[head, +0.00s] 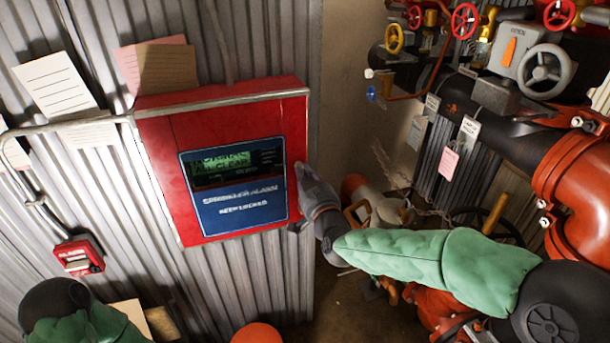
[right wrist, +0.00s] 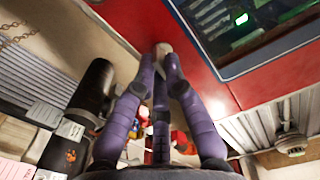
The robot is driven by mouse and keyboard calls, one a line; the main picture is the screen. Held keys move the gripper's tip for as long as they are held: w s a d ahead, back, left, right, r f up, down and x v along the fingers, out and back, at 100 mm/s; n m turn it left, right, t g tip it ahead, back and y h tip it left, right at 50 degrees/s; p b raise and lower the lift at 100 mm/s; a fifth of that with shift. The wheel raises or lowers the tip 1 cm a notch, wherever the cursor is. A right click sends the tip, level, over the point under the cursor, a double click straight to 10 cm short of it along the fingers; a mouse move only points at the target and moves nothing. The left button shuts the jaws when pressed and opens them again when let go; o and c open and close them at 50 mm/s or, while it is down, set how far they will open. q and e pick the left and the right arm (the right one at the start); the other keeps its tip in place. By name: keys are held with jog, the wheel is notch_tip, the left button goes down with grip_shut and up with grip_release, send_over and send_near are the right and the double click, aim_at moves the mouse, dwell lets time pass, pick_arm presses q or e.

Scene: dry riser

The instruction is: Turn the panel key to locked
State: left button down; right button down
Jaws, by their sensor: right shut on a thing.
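The red alarm panel (head: 160,200) hangs on the corrugated wall, with a blue faceplate (head: 236,208) and a lit green display (head: 222,165). My right gripper (head: 300,195) is at the panel's right edge. In the right wrist view its purple fingers (right wrist: 163,58) close together on a small pale grey-beige piece, which looks like the panel key (right wrist: 163,47), against the red panel side (right wrist: 205,70). The fingers hide most of the key, so I cannot tell its turn. Part of my left arm shows at the bottom left; its gripper is out of view.
A small red call box (head: 79,256) and paper notes (head: 55,84) are on the wall left of the panel. To the right are red pipes (head: 578,185), valve wheels (head: 543,68) and hanging tags (head: 449,163), close to my right arm.

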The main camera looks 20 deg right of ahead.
jog(key=shift+n, duration=0.6)
jog(key=c, duration=1.3)
grip_release()
jog(key=shift+s, duration=0.15)
jog(key=s, duration=1.1)
jog(key=shift+s+d, duration=0.2)
jog(key=shift+s, duration=0.2)
